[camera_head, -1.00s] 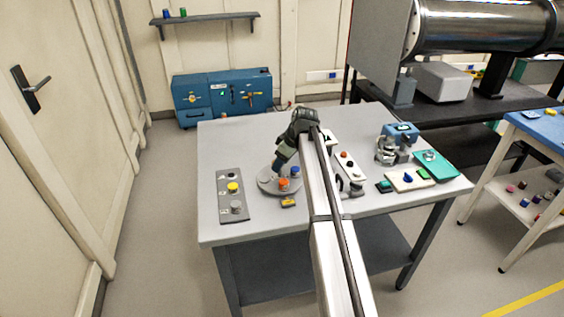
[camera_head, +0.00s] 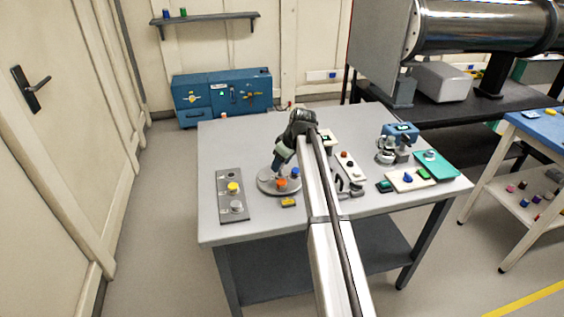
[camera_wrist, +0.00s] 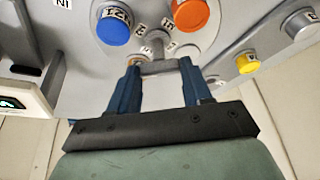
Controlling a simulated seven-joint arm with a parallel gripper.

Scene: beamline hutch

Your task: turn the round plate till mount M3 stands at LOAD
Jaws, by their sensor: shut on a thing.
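The round plate (camera_head: 265,187) is a grey disc on the table and also fills the upper middle of the wrist view (camera_wrist: 192,42). It carries an orange-topped piece (camera_head: 282,183) and a blue-topped piece (camera_head: 295,173), both clear in the wrist view. Small labels lie beside them; I cannot read M3 or LOAD with certainty. My gripper (camera_head: 276,168) is at the plate's far left side. In the wrist view its blue fingers (camera_wrist: 159,72) are shut on a grey bar-like part (camera_wrist: 159,67) of the plate. My arm hides the plate's right surroundings.
A grey panel (camera_head: 223,207) with a yellow knob (camera_head: 233,187) lies left of the plate. A white strip with knobs (camera_head: 347,164) is right of my arm. Bare table lies behind the plate.

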